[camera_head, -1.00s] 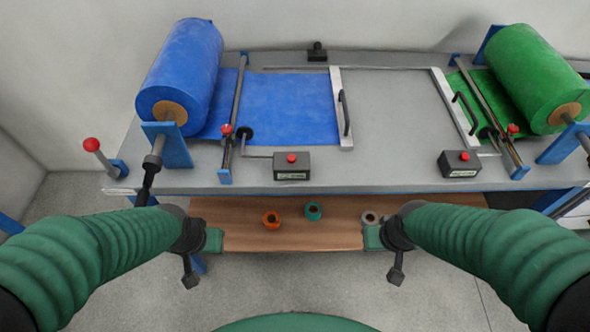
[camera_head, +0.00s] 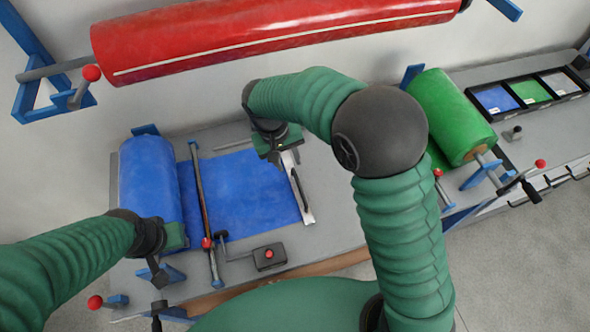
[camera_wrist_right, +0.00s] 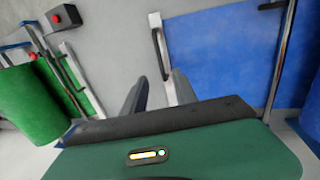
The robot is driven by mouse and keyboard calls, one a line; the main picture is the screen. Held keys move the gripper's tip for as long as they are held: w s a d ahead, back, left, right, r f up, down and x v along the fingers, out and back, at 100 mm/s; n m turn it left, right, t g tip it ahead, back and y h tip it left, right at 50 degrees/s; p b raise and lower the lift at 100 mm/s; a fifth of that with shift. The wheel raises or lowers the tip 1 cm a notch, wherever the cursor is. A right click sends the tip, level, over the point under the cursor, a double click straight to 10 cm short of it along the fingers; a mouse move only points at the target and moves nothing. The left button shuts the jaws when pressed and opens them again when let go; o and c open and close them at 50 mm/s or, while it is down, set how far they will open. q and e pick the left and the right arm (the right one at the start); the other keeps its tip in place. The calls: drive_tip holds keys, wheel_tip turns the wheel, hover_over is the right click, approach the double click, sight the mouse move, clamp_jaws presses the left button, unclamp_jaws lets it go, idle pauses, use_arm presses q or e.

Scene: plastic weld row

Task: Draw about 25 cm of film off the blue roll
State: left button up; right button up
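The blue roll (camera_head: 150,185) sits at the left end of the bench. Its blue film (camera_head: 245,195) lies flat, running right under a guide bar (camera_head: 201,200) to a pale pull bar with a black handle (camera_head: 298,190). My right gripper (camera_head: 274,157) is above the far end of that pull bar. In the right wrist view its two fingers (camera_wrist_right: 153,92) are apart, with the pull bar (camera_wrist_right: 163,60) and its handle close beyond them; contact is unclear. My left gripper (camera_head: 158,272) is by the front of the blue roll; its finger state cannot be made out.
A dark box with a red button (camera_head: 268,256) stands at the bench's front. A green roll (camera_head: 450,115) is at the right, with a tray of colour swatches (camera_head: 530,92) beyond. A large red roll (camera_head: 270,35) hangs behind. My right arm hides the bench's middle.

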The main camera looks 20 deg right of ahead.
approach(300, 186)
drive_tip(key=p+x, duration=0.1)
drive_tip(key=x, duration=0.6)
drive_tip(key=shift+a, duration=0.2)
drive_tip(key=shift+s+f, duration=0.15)
drive_tip(key=shift+f, duration=0.3)
drive_tip(key=shift+d+f, duration=0.1)
drive_tip(key=shift+d, duration=0.15)
drive_tip(key=shift+c, duration=0.5)
use_arm(q)
drive_tip(key=shift+s+d+r, duration=0.1)
drive_tip(key=shift+d+r, duration=0.1)
drive_tip(key=shift+r, duration=0.5)
use_arm(e)
clamp_jaws()
